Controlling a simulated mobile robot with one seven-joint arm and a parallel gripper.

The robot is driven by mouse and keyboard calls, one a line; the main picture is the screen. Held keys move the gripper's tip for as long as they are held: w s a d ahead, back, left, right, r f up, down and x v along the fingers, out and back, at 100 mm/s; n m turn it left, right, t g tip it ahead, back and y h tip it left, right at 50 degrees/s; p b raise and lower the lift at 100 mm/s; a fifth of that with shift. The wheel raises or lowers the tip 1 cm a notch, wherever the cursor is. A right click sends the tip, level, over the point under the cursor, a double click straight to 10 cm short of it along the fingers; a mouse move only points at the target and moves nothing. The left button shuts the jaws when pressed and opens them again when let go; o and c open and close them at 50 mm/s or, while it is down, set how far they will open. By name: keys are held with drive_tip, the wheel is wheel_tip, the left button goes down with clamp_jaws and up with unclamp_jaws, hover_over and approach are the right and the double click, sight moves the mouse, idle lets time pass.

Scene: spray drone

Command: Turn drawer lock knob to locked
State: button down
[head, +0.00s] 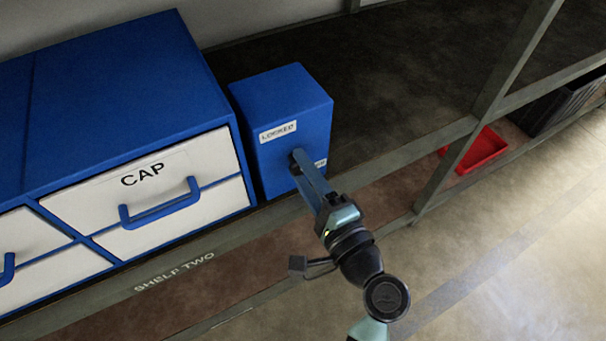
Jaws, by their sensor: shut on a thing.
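The lock box is a small blue box (312,109) on the shelf, right of the drawer unit. Its front has a white label reading "LOCKED" (278,132) and a second small label (320,164) lower right, partly hidden by my gripper. My gripper (298,160) reaches up to the front of the box and is shut on the dark lock knob (294,155). The fingers cover most of the knob, so I cannot tell which way it points. The drawer marked "CAP" (205,173) is shut and has a blue handle (160,204).
The blue cabinet (120,85) stands close to the left of the box. The shelf edge, marked "SHELF TWO" (175,272), runs below. A shelf upright (515,75) stands at the right. A red tray (478,151) and a dark crate (565,104) sit lower right. Bare shelf lies right of the box.

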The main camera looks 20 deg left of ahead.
drive_tip(key=shift+f+n+b, duration=0.1)
drive_tip(key=shift+n+b, duration=0.35)
drive_tip(key=shift+n, duration=0.35)
drive_tip(key=shift+d, duration=0.1)
drive_tip(key=shift+c, duration=2)
unclamp_jaws()
drive_tip(key=p+v, duration=0.2)
drive_tip(key=v, duration=1.1)
